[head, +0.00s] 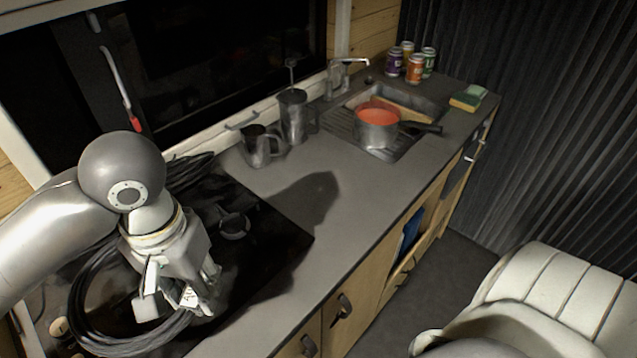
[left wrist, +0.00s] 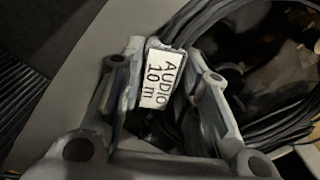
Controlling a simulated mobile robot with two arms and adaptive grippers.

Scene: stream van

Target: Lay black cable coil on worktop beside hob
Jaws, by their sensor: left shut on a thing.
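The black cable coil (head: 85,327) is a wide ring of several loops at the lower left, over the left part of the black hob (head: 265,237). My left gripper (head: 180,300) is shut on the coil's right side, by a white tag. In the left wrist view the gripper (left wrist: 170,95) has the tag, reading "AUDIO 10 m" (left wrist: 158,80), between its fingers, and the coil (left wrist: 275,135) spreads to the right. I cannot tell whether the coil touches the hob. The grey worktop (head: 350,205) is bare to the right of the hob. My right gripper is out of view.
A dark cable bundle (head: 190,168) lies at the hob's back edge. A metal mug (head: 258,147) and a taller metal jug (head: 293,115) stand at the back. A pan (head: 377,128) sits at the sink, with cans (head: 415,68) and a sponge (head: 467,98) beyond.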

